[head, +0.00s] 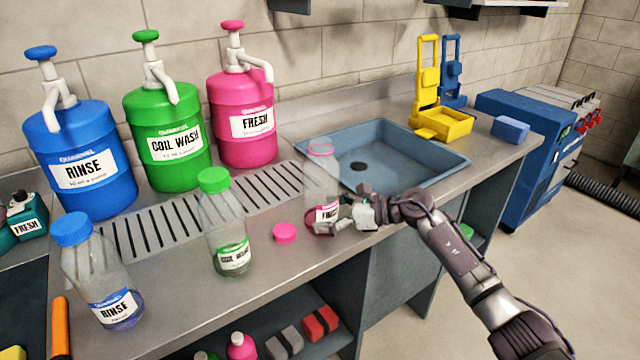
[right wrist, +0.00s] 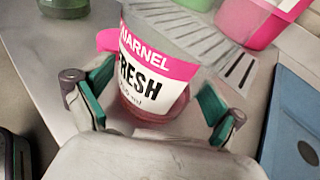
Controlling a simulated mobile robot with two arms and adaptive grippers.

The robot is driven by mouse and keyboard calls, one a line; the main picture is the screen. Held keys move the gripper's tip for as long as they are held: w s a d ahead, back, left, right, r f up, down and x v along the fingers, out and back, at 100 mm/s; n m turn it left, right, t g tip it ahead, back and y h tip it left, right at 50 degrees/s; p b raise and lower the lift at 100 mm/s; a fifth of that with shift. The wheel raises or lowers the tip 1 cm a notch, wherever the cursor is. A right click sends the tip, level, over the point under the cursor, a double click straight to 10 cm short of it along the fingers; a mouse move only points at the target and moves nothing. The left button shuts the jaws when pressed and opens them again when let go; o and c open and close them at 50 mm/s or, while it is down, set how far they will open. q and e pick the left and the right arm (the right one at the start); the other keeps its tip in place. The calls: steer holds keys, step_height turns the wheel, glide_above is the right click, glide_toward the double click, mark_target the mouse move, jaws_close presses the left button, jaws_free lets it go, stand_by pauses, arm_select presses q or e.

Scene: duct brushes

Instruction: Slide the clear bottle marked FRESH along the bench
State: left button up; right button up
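The clear bottle marked FRESH (head: 321,180) stands upright on the steel bench (head: 262,268), near its front edge. It has a pink ring at its open top and a pink-and-white label, which fills the middle of the right wrist view (right wrist: 150,75). My right gripper (head: 345,212) is low at the bottle; in the right wrist view its green-padded fingers (right wrist: 155,105) stand on either side of it, with small gaps showing. It looks open around the bottle. Part of the label is hidden by the gripper in the head view. My left gripper is out of view.
A pink cap (head: 285,232) lies left of the bottle. The COIL WASH bottle (head: 222,225) and RINSE bottle (head: 100,270) stand farther left. Behind are a slotted drain (head: 150,228) and large pump drums. A blue-grey sink (head: 440,158) lies behind right.

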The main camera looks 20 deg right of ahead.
steer(key=c, duration=0.6)
steer(key=shift+o, duration=0.2)
steer(key=shift+w+a+f+b, duration=0.1)
steer(key=shift+w+a+b, duration=0.1)
steer(key=shift+w+b, duration=0.45)
steer(key=shift+w+a+b, duration=0.2)
steer(key=shift+w+b, duration=0.4)
steer(key=shift+w+a+b, duration=0.15)
steer(key=shift+w+b, duration=0.4)
steer(key=shift+w+a+b, duration=0.15)
steer(key=shift+w+b, duration=0.25)
steer(key=shift+w+a+b, duration=0.1)
steer(key=shift+w+b, duration=0.25)
steer(key=shift+w, duration=0.05)
arm_select(q)
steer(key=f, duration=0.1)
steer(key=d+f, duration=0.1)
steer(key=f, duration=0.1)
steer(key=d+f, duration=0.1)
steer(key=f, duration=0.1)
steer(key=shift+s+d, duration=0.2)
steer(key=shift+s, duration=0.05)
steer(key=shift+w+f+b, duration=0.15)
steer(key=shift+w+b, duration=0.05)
steer(key=shift+b, duration=0.25)
arm_select(e)
steer(key=shift+w+a, duration=0.15)
steer(key=shift+w, duration=0.2)
